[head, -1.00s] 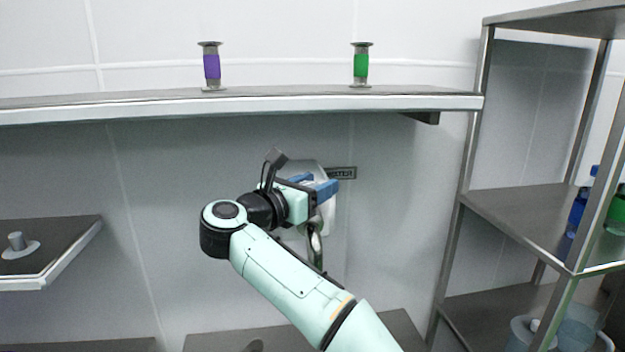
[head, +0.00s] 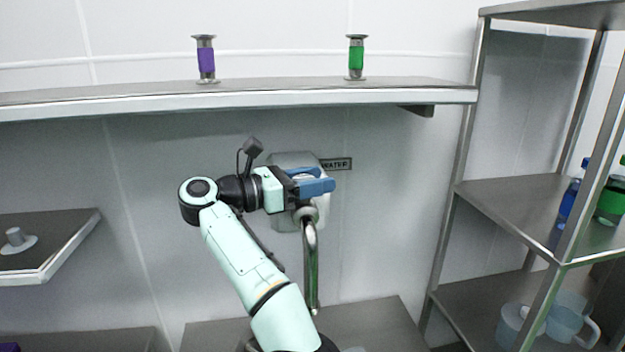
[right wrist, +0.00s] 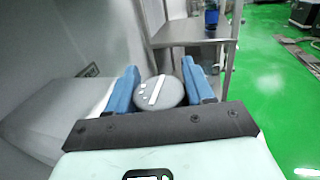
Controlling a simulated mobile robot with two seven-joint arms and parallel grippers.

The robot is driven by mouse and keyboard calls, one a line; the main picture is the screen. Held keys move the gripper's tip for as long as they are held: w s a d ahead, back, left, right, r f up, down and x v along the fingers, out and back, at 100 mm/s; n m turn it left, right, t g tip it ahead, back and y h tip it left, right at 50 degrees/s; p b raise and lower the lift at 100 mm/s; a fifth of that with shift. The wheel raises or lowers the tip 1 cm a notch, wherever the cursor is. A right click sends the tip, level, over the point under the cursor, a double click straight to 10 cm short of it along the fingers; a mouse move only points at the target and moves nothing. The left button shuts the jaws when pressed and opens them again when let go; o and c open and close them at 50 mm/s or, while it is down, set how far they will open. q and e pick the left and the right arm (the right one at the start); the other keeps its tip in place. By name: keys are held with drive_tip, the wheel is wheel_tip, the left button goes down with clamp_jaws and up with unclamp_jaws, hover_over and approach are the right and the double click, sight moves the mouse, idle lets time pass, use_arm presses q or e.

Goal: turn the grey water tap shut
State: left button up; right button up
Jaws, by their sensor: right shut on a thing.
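The grey water tap's rounded housing (head: 290,161) is on the back wall below the long shelf, beside a small WATER label (head: 336,164). Its curved metal spout (head: 311,265) hangs down below my right gripper (head: 311,184). In the right wrist view the round grey tap knob (right wrist: 172,92), with a white bar and small white marks, sits between the blue fingers of my right gripper (right wrist: 160,80). The fingers are shut on it. The bar runs slantwise across the knob. In the head view the gripper hides the knob. My left gripper is out of view.
The long shelf (head: 240,98) above holds a purple-banded spool (head: 206,60) and a green-banded spool (head: 356,57). A metal rack (head: 510,205) at right holds a blue bottle (head: 571,197), a green bottle (head: 611,200) and clear jugs (head: 566,318). A small shelf (head: 45,240) is at left.

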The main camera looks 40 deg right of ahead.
idle(0.5)
drive_tip(key=o, duration=1)
drive_tip(key=shift+c, duration=0.2)
drive_tip(key=shift+n+t, duration=0.4)
drive_tip(key=shift+t, duration=0.1)
